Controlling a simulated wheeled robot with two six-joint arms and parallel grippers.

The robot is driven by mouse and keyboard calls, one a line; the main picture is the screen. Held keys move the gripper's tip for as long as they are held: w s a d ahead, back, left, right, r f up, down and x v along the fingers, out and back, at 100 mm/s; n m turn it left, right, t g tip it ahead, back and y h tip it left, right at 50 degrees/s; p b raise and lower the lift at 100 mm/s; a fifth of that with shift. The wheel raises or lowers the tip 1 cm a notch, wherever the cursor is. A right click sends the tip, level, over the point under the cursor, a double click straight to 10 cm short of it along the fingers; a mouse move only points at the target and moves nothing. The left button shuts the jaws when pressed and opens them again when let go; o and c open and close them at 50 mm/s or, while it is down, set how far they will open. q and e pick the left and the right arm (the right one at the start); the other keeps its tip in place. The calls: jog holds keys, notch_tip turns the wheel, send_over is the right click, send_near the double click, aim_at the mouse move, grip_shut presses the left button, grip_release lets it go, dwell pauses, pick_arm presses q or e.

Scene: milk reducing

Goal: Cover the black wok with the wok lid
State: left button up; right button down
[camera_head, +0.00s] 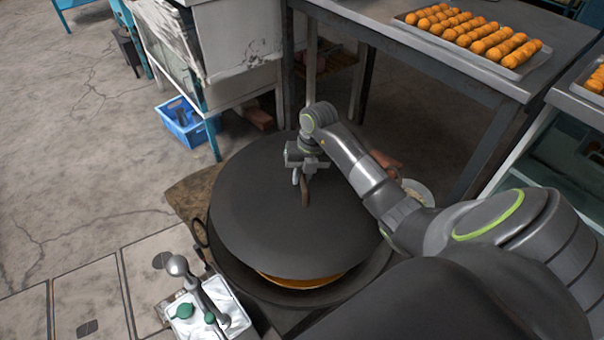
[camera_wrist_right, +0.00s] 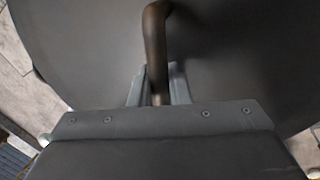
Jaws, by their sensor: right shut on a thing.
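The wok lid (camera_head: 262,215) is a large dark grey disc with a brown curved handle (camera_head: 305,191). My right gripper (camera_head: 303,180) is shut on that handle. In the right wrist view the brown handle (camera_wrist_right: 157,60) stands between the fingers (camera_wrist_right: 160,88), with the lid (camera_wrist_right: 230,50) filling the background. The black wok (camera_head: 370,284) lies under the lid, and its dark rim shows at the right and below. An orange-brown strip of contents shows between the lid's lower edge and the wok. The rest of the wok's inside is hidden. My left gripper is not seen.
A white-topped container (camera_head: 232,314) with a ladle and green items stands at the lower left of the wok. A metal table (camera_head: 400,52) with a tray of orange balls (camera_head: 408,19) is behind. A blue crate (camera_head: 184,128) sits on the floor.

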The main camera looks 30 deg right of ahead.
notch_tip(320, 180, down, 14)
jog(key=b, duration=1)
jog(key=shift+r, duration=0.15)
jog(key=shift+b, duration=0.3)
jog(key=shift+f, duration=0.3)
